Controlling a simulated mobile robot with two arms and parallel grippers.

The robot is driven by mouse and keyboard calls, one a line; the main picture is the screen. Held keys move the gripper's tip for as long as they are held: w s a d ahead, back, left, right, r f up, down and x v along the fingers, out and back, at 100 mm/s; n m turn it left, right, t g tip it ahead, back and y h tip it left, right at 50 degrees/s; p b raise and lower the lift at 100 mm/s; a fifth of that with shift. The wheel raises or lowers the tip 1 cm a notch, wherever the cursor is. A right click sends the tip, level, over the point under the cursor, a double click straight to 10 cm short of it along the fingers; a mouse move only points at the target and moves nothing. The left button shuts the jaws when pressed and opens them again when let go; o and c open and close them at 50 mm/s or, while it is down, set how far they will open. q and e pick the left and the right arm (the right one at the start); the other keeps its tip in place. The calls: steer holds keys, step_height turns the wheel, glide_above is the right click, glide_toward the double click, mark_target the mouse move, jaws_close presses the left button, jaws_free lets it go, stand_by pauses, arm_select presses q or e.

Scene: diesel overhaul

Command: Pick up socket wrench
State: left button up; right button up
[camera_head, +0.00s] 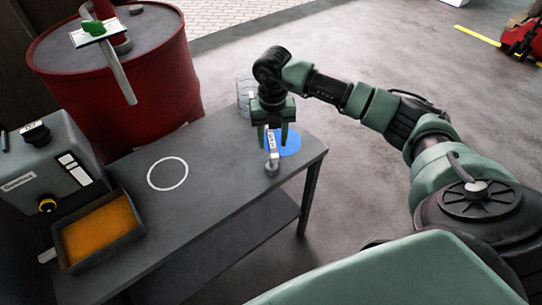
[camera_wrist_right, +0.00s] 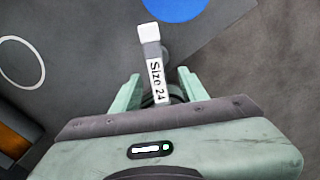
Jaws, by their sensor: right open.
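The socket wrench (camera_wrist_right: 150,42) carries a white "Size 24" label and has a pale end. In the head view the wrench (camera_head: 271,158) is near the right end of the grey table, in front of a blue disc (camera_head: 291,142). My right gripper (camera_head: 274,134) points down over it with its fingers apart. In the right wrist view, the wrench's labelled part lies between the two green fingers of the gripper (camera_wrist_right: 160,84), with a gap on each side. The wrench's near end is hidden by the gripper body. My left gripper is not in view.
The table (camera_head: 215,190) has a white circle (camera_head: 167,173) on its clear middle. A box of orange material (camera_head: 103,229) and a grey machine (camera_head: 48,165) stand at left. A red barrel (camera_head: 160,75) is behind, and a clear container (camera_head: 244,92) is beyond the gripper.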

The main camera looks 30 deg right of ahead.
steer(key=p, duration=0.1)
glide_above(272, 166)
steer(key=f, duration=0.4)
steer(key=shift+w+d, duration=0.2)
steer(key=shift+w, duration=0.15)
steer(key=shift+f, duration=0.3)
jaws_close()
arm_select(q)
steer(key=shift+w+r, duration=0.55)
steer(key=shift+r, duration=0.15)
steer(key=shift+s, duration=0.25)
